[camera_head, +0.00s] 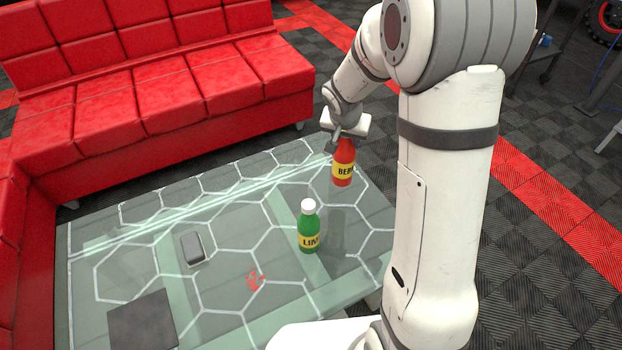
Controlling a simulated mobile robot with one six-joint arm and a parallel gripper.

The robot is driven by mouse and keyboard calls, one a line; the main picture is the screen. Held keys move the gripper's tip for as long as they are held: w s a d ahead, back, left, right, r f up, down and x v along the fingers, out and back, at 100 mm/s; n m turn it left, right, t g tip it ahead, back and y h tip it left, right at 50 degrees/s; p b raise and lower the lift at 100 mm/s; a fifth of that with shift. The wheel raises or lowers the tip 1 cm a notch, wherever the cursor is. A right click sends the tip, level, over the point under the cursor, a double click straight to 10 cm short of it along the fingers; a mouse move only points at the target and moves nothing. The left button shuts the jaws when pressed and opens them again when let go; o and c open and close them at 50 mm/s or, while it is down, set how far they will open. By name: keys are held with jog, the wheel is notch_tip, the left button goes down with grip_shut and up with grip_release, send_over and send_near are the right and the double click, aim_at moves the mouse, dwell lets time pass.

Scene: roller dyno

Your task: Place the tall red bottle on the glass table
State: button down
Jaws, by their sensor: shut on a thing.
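The tall red bottle (343,165) has a yellow label and is upright over the far right part of the glass table (225,205). My gripper (344,138) is shut on its top from above, and the fingers hide its cap. I cannot tell for sure whether the bottle's base touches the glass or is a little above it. A green bottle (308,228) with a white cap and yellow label stands upright on the table, nearer and to the left of the red one.
A small grey box-like object (192,249) and a dark flat square (142,322) lie on the table's left half. A red sofa (160,85) borders the table's far and left sides. Glass between the grey object and the far edge is clear.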

aim_at(344, 163)
notch_tip(344, 163, down, 10)
jog(key=b, duration=0.3)
jog(key=shift+r+b, duration=0.2)
jog(key=shift+b, duration=0.15)
jog(key=shift+r, duration=0.1)
jog(key=c, duration=0.7)
grip_release()
jog(key=shift+c, duration=0.2)
jog(key=p+v, duration=0.3)
jog(key=v, duration=0.9)
jog(key=shift+p, duration=0.35)
jog(key=s+d+r+n+g+y, duration=0.1)
jog(key=s+r+n, duration=0.1)
jog(key=s, duration=0.9)
jog(key=s+r+n+g+y, duration=0.1)
jog(key=s+r, duration=0.4)
jog(key=s, duration=0.7)
jog(key=shift+s+d+n+g, duration=0.35)
jog(key=shift+n+g, duration=0.25)
jog(key=shift+n, duration=0.3)
